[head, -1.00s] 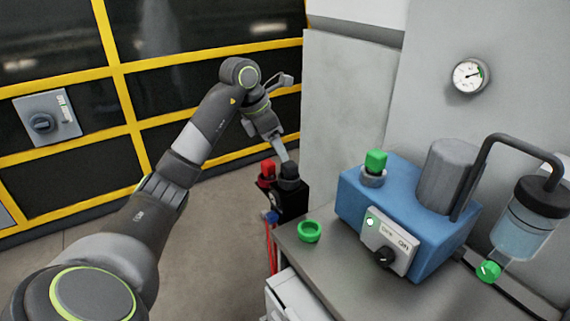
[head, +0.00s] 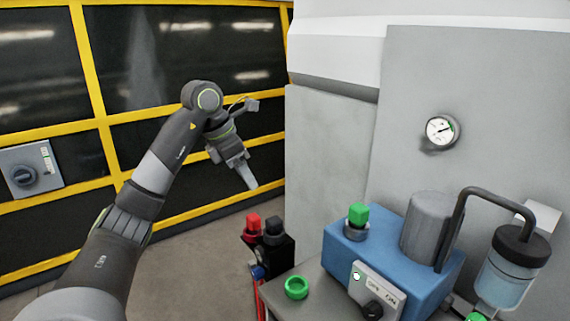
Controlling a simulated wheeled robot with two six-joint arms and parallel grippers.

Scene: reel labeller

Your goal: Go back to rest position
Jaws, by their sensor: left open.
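My left gripper (head: 246,177) is in the air at the left centre of the head view, in front of the dark yellow-framed panels. It points down and to the right, is open, and shows nothing between its fingers. It is above and to the left of a black block with a red knob (head: 252,227) and a black knob (head: 274,229), apart from both. My right gripper is not in view.
A gauge (head: 440,131) is on the grey wall. A rotary switch (head: 26,175) is at left. Floor shows between.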

